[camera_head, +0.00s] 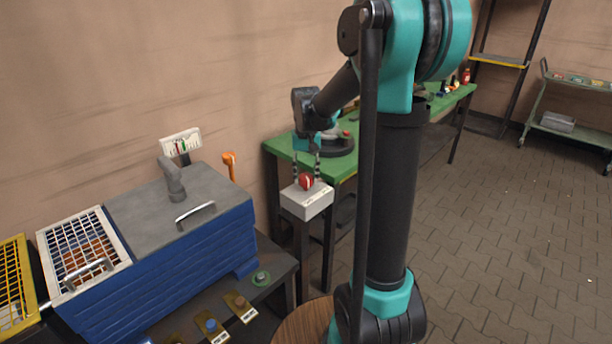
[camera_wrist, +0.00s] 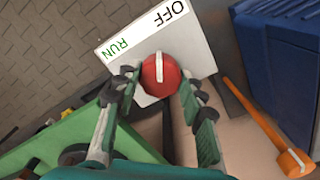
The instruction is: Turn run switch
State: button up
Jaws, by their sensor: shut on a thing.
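The run switch is a round red knob (camera_head: 306,182) with a white bar, on a white box (camera_head: 318,203) standing on a post. In the wrist view the red knob (camera_wrist: 160,76) sits between my fingers. Its white bar points up the picture, between the green word RUN at left and the black word OFF at right on the white panel (camera_wrist: 196,48). My gripper (camera_head: 306,174) reaches down from above, shut on the knob, with one finger on each side. In the wrist view my gripper (camera_wrist: 158,85) partly hides the knob's sides.
A green table (camera_head: 290,148) stands just behind the switch box. A blue cabinet (camera_head: 200,240) with a grey lid is at left, with an orange lever (camera_head: 230,163) behind it, which also shows in the wrist view (camera_wrist: 290,155). Open paved floor lies to the right.

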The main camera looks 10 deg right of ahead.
aim_at(306, 176)
jog(key=shift+m, duration=1.1)
jog(key=o, duration=1.2)
jog(key=shift+c, duration=0.2)
notch_tip(306, 176, up, 12)
